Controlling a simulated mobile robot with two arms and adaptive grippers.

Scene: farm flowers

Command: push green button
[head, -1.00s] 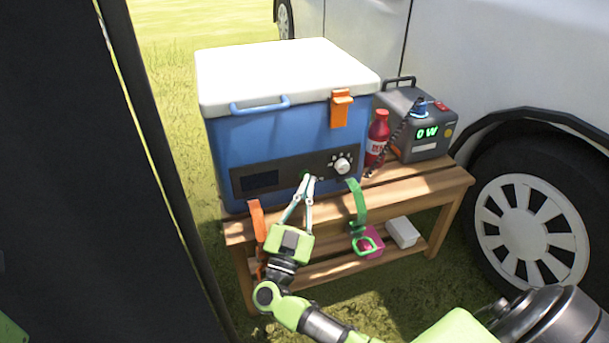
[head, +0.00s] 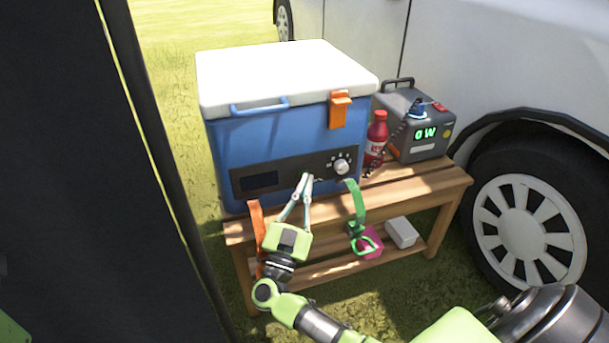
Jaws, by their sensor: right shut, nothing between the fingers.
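A blue cooler (head: 270,140) with a white lid stands on a wooden bench. Its dark front panel (head: 285,172) carries a small dark display on the left and a round silver knob (head: 342,166) on the right. My right gripper (head: 306,179) is shut and empty, with its fingertips at the panel, left of the knob. The green button cannot be made out now; the fingertips cover that part of the panel. I cannot tell whether they touch it. My left gripper is out of view.
A red bottle (head: 376,138) and a grey power unit (head: 417,124) reading "0 W" stand right of the cooler on the bench (head: 420,183). Orange (head: 257,232) and green (head: 356,205) straps hang at the bench front. A white vehicle (head: 510,70) is at the right.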

